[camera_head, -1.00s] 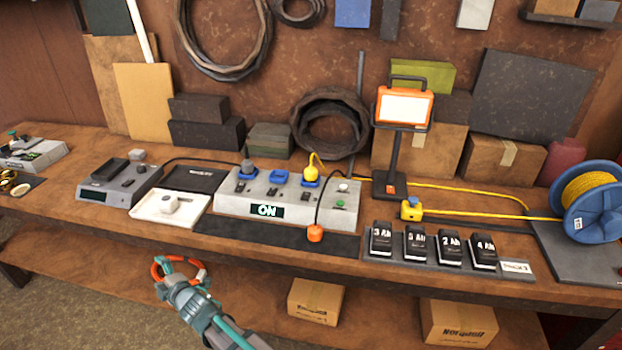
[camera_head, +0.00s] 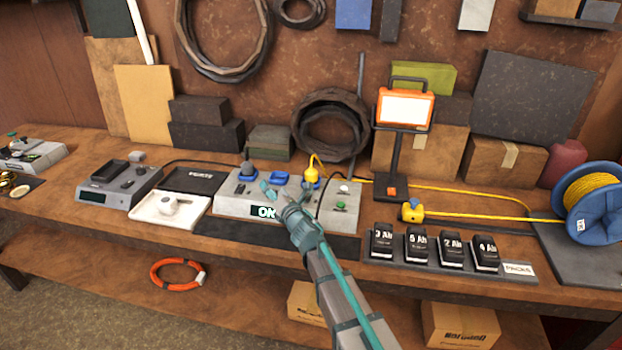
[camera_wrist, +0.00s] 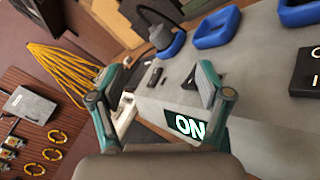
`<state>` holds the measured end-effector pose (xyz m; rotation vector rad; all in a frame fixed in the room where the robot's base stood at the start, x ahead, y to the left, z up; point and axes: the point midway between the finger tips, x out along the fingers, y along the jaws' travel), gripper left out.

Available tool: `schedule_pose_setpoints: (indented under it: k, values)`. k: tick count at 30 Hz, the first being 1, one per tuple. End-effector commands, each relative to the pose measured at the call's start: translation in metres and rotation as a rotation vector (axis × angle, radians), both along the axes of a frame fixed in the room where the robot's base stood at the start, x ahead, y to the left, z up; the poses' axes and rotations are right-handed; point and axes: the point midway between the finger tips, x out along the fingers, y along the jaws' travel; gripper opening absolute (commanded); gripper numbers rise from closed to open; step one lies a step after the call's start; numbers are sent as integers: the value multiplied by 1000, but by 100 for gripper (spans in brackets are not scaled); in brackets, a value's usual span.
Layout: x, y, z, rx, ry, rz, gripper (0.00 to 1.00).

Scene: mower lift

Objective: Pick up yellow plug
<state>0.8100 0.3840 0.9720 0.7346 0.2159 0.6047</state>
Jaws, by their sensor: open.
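The yellow plug (camera_head: 311,174) stands upright in a blue socket at the right of the grey power box (camera_head: 228,204), with its yellow cord rising from the top. My gripper (camera_head: 275,189) is open and empty, in front of the box near its lit ON display. It is left of the yellow plug and apart from it. In the wrist view my open fingers (camera_wrist: 160,80) frame the side of the box, with the ON display (camera_wrist: 187,126) close by. The yellow plug is not seen in the wrist view. A yellow connector (camera_head: 412,212) lies on the bench further right.
A grey plug (camera_head: 247,171) sits in the box's left socket; the middle socket (camera_head: 279,178) looks empty. A work lamp (camera_head: 404,108), battery packs (camera_head: 417,246) and a cord reel (camera_head: 587,201) stand to the right. My arm hides part of the bench front.

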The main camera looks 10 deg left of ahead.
Motion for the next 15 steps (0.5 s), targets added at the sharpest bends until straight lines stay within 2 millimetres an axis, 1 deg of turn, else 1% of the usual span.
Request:
schedule_pose_setpoints:
  k: [1,2,3,5,6,7,9,12,15]
  values:
    - [14,-32,4,-62,-47,-33,77]
    - [21,-50,6,-103,-75,-51,77]
    - [29,-72,8,-162,-114,-72,77]
    - [38,-105,9,-256,-173,-96,77]
    - [42,-126,9,-326,-213,-107,77]
    - [44,-140,8,-379,-245,-110,77]
    - [44,-159,3,-481,-306,-103,77]
    - [40,-168,-5,-565,-359,-83,77]
    - [37,-172,-10,-612,-391,-70,77]
